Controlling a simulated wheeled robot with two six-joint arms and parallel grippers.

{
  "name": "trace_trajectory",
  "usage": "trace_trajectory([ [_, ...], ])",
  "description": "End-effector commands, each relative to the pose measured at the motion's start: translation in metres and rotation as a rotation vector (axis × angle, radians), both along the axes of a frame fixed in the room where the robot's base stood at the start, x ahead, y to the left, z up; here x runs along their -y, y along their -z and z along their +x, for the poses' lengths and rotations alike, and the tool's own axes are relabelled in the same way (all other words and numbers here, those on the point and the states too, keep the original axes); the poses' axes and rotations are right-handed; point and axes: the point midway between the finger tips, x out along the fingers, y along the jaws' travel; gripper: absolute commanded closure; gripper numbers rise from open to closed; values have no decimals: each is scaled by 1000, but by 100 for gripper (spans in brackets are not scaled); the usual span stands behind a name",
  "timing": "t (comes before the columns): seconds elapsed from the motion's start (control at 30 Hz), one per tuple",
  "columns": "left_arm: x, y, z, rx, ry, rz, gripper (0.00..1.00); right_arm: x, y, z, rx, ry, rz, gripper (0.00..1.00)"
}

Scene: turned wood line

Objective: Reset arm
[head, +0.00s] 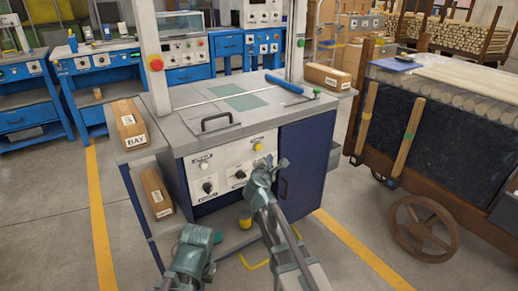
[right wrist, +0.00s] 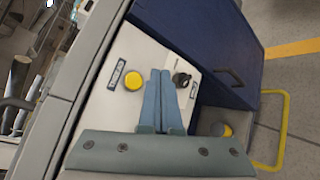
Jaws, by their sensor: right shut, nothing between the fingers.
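My right gripper (head: 270,166) is in front of the white control panel (head: 222,163) of the workstation. In the right wrist view its two blue-grey fingers (right wrist: 159,98) lie together with nothing between them. They cover part of the panel between a yellow button (right wrist: 133,80) and a black knob (right wrist: 181,79). Whether they touch the panel, I cannot tell. In the head view the yellow button (head: 258,147) is just above the gripper.
A yellow-topped round object (head: 245,222) is low by the cabinet. A wheeled cart (head: 430,125) stands at right. Floor is clear at left.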

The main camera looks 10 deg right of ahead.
Motion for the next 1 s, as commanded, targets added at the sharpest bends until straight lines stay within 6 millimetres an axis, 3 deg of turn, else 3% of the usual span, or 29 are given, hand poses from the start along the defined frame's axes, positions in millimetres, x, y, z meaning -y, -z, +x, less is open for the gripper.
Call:
trace_trajectory([
  [0.37,0,0,0,0,0,0,100,1,1,-6,-1,4,8,100],
  [0.47,0,0,0,0,0,0,100,-3,12,-20,-11,52,105,100],
  [0.57,0,0,0,0,0,0,100,-15,42,-57,-50,182,339,100],
  [0.7,0,0,0,0,0,0,100,-49,98,-132,-164,452,720,100],
  [0.8,0,0,0,0,0,0,100,-77,128,-185,-259,637,908,100],
  [1.0,0,0,0,0,0,0,100,-123,159,-270,-426,930,1102,100],
])
